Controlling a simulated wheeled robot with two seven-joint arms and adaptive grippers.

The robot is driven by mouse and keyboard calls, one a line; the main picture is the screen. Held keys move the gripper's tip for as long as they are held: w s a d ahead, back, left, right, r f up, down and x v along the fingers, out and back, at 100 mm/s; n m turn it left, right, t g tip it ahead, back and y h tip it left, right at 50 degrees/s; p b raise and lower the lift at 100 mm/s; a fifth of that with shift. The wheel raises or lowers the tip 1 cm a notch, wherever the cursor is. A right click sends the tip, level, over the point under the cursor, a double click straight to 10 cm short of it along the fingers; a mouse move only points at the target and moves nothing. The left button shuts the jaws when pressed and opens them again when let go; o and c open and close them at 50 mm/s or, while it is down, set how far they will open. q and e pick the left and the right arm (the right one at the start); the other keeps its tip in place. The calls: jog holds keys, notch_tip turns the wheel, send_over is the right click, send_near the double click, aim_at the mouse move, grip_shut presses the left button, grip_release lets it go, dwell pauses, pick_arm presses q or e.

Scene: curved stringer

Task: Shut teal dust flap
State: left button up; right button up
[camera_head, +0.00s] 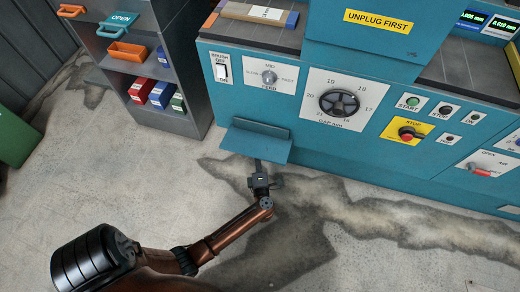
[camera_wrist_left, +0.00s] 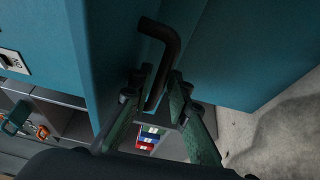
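The teal dust flap (camera_head: 255,143) sits low on the front of the teal machine, under the power switch and feed dial. It sticks out from the machine front, tilted outward. My left gripper (camera_head: 259,176) is just below and in front of its outer edge. In the left wrist view, a dark bent handle (camera_wrist_left: 167,38) beside the teal panels reaches down between the fingertips of my left gripper (camera_wrist_left: 160,80). The fingertips stand apart on either side of it. I cannot tell whether they press on it. My right gripper is in neither view.
The teal machine (camera_head: 330,150) carries a gap wheel (camera_head: 339,103), a yellow stop panel (camera_head: 407,132) and other controls. A grey shelf unit (camera_head: 185,70) with small bins stands to the left. A green box (camera_head: 15,137) is at the far left. The stained floor (camera_head: 130,175) in front is clear.

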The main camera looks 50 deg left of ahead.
pick_arm(q)
jog(key=shift+w+a, duration=0.3)
grip_shut()
dwell(0.6)
